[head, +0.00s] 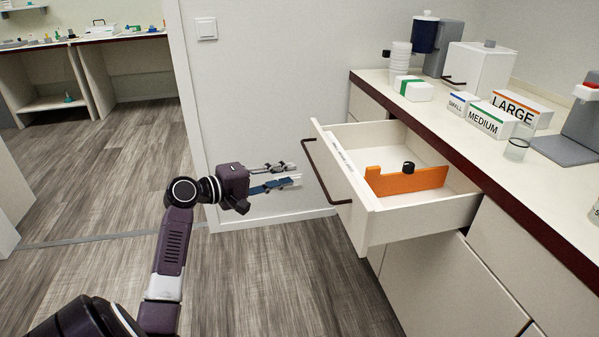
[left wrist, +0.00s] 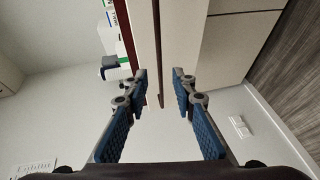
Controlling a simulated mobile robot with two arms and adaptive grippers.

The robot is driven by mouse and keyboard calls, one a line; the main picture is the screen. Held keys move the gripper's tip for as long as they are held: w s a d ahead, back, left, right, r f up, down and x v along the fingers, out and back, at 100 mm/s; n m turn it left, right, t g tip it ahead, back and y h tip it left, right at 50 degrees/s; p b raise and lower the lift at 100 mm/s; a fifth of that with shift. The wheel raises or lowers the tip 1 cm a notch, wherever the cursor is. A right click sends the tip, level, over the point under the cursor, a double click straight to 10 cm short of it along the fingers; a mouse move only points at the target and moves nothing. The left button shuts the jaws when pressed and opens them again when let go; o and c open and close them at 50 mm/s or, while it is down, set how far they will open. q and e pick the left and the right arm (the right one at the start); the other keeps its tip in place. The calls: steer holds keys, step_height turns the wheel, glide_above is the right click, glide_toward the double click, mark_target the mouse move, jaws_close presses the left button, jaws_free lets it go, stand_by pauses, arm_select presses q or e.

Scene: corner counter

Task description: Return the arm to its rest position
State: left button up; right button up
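My left gripper (head: 284,176) is in front of the open drawer (head: 410,228), to the left of its dark bar handle (head: 322,172) and apart from it. In the left wrist view its two blue-padded fingers (left wrist: 160,88) are spread with nothing between them. Beyond the fingertips the dark drawer handle (left wrist: 157,60) shows against the drawer front. The left arm (head: 172,240) reaches up from the lower left. My right gripper is in neither view.
The pulled-out drawer holds an orange piece (head: 405,180) and a small black item (head: 408,167). Boxes marked SMALL, MEDIUM (head: 490,120) and LARGE stand on the counter (head: 440,125). The floor (head: 260,280) below the gripper is clear. A wall (head: 265,90) stands behind it.

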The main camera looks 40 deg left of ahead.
arm_select(q)
steer(key=shift+v, duration=0.95)
